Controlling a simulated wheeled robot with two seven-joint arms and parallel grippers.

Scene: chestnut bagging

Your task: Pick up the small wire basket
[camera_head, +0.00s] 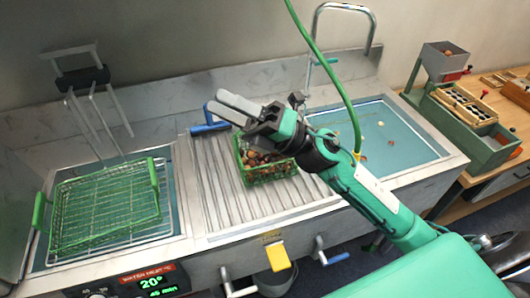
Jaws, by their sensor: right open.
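A small green wire basket (272,177) holding brown chestnuts (262,157) sits on the ribbed drainboard in the middle of the counter. My right gripper (222,102) reaches in from the right, above the basket and toward its back left. It points left, is open and holds nothing. The gripper body and wrist hide the back and right part of the basket. My left gripper is not in view.
A larger green wire basket (105,208) sits over the left basin. A teal basin (385,142) with a few loose chestnuts lies to the right, under a tall faucet (344,8). The drainboard's left part (212,190) is clear.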

